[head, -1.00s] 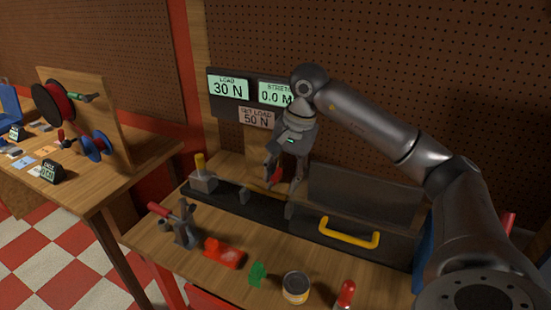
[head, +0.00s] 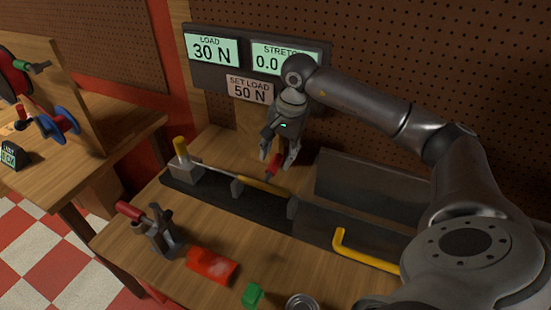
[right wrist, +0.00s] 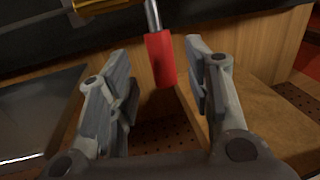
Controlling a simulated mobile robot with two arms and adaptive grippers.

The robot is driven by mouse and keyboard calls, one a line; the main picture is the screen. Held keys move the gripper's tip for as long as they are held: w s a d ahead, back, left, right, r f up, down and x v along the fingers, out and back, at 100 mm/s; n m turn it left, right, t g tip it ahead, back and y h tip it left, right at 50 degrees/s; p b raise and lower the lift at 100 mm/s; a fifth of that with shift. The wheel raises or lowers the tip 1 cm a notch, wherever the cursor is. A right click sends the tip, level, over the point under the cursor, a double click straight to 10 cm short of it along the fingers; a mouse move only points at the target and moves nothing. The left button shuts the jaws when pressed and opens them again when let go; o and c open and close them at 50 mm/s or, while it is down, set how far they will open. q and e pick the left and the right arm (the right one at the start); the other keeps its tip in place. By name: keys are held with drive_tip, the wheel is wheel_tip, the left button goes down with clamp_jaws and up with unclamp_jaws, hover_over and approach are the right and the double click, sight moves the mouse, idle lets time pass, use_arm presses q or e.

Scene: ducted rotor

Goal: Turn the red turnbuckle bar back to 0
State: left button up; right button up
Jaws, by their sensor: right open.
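The turnbuckle bar's red grip (head: 273,168) sticks up from the yellow turnbuckle body (head: 264,186) on the rig. In the right wrist view the red grip (right wrist: 160,58) hangs from a metal rod between my open fingers, with a gap on each side. My right gripper (head: 277,158) is open, pointing down over the bar; its fingers also show in the right wrist view (right wrist: 156,60). The load display (head: 213,49) reads 30 N and the set load plate (head: 250,89) reads 50 N. The stretch display (head: 284,58) is partly hidden by my arm. My left gripper is out of view.
A grey guard with a yellow handle (head: 340,250) stands right of the turnbuckle. A red-handled clamp (head: 155,230), a red block (head: 211,266), a green piece (head: 252,295) and a can (head: 302,302) are at the front. A pegboard wall (head: 430,60) rises behind.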

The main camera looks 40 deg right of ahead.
sight(275, 162)
drive_tip(key=f, duration=0.3)
drive_tip(key=shift+w+a+f+p, duration=0.2)
drive_tip(key=shift+w+f+p, duration=0.1)
drive_tip(key=shift+w+f, duration=0.05)
drive_tip(key=shift+f, duration=0.1)
drive_tip(key=shift+c, duration=0.8)
drive_tip(key=c, duration=0.5)
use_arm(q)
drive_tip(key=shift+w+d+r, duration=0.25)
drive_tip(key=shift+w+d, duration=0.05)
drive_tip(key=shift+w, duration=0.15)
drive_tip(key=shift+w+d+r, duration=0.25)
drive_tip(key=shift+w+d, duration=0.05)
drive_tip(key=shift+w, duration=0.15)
use_arm(e)
clamp_jaws()
